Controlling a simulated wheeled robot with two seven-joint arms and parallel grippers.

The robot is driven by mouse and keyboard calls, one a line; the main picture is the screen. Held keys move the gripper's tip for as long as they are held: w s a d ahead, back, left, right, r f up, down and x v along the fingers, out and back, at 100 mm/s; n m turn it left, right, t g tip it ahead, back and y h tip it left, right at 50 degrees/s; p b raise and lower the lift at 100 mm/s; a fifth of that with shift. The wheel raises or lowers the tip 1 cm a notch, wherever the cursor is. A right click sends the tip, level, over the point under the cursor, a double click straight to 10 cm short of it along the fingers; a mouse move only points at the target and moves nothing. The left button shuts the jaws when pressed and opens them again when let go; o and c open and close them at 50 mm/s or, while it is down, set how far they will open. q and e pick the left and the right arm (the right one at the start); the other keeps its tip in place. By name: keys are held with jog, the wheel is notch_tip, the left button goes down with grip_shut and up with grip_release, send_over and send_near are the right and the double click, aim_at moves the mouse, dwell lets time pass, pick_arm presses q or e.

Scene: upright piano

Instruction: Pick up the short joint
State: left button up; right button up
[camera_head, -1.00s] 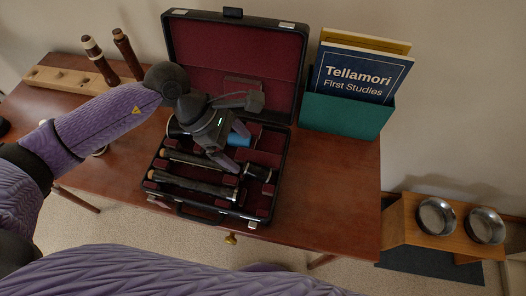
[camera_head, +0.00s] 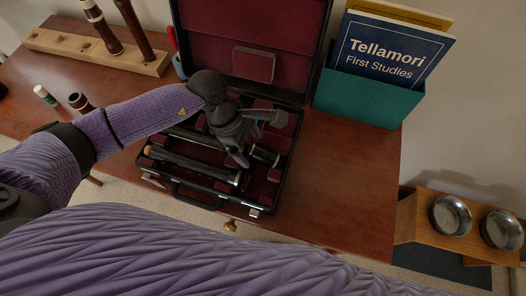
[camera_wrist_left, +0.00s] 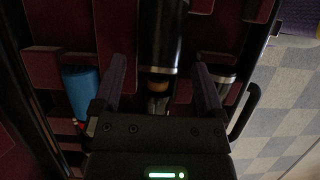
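The open black case (camera_head: 296,135) with dark red lining stands on the wooden table. A short dark piece with silver bands (camera_head: 264,155), which looks like the short joint, lies in its right part. My left gripper (camera_head: 258,143) is over the case, beside that piece, and hides part of the lining. In the left wrist view my left gripper (camera_wrist_left: 160,88) has its fingers wide apart. My right gripper is not seen.
A long dark tube (camera_head: 192,167) lies near the case's front. A blue item (camera_wrist_left: 80,90) sits left of the fingers in the wrist view. A green book box (camera_head: 365,100) stands right of the case, a wooden peg stand (camera_head: 75,48) at the back left. The table's right front is clear.

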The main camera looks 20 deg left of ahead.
pick_arm(q)
grip_shut()
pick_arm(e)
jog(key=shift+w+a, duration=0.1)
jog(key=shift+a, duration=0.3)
pick_arm(q)
notch_tip(320, 180, up, 10)
jog(key=p, duration=0.3)
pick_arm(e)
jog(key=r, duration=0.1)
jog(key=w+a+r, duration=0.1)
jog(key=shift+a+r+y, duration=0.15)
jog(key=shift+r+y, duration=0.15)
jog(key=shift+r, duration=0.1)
